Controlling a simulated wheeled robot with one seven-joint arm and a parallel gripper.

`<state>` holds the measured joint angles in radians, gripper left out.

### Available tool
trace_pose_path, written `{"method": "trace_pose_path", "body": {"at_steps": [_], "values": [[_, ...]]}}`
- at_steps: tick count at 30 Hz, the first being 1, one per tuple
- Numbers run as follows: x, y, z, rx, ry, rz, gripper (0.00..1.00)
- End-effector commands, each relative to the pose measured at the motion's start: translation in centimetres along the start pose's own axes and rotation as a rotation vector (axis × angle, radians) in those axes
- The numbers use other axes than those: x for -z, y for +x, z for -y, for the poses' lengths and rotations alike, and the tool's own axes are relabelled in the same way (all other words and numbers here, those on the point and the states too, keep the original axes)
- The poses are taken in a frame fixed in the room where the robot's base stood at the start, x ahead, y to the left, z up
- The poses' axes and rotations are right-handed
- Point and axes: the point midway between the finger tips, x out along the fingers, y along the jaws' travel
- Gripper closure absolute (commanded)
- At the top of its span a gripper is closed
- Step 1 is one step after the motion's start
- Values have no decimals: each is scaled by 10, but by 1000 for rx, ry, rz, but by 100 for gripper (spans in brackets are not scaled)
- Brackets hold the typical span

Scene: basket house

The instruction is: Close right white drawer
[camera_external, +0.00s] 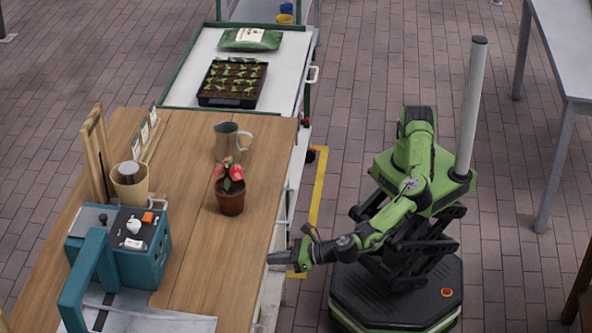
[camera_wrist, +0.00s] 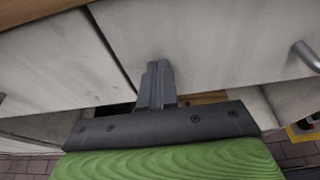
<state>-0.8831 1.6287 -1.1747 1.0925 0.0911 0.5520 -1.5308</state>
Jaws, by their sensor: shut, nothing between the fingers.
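My gripper (camera_external: 272,259) is level with the right side of the wooden workbench (camera_external: 190,255), its fingertips at the edge of the top. In the wrist view its two fingers (camera_wrist: 158,68) are together and empty, in front of a white drawer front (camera_wrist: 225,40) with a metal handle (camera_wrist: 307,55) at the right. I cannot tell whether the fingertips touch it. Another white front (camera_wrist: 60,65) lies to the left, across a dark seam. In the external view the drawer fronts are mostly hidden below the bench top, so how far the drawer stands out is unclear.
On the bench stand a potted red flower (camera_external: 230,197), a metal jug (camera_external: 227,141) and a teal machine (camera_external: 120,255). A white cart (camera_external: 185,85) with a seedling tray (camera_external: 233,83) adjoins the far end.

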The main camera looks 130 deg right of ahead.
Motion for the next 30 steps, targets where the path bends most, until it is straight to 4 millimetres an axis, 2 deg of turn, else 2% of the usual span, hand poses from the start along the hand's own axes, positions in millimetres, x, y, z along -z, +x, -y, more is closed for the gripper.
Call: {"method": "trace_pose_path", "body": {"at_steps": [1,5,12,18,22,30], "values": [[-8,3,2,1,7,17,100],[-6,-13,1,-1,4,16,100],[7,-83,-1,-9,2,10,100],[10,-129,0,-6,1,7,100],[11,-143,1,-3,1,7,100],[10,-143,3,7,14,-1,100]]}}
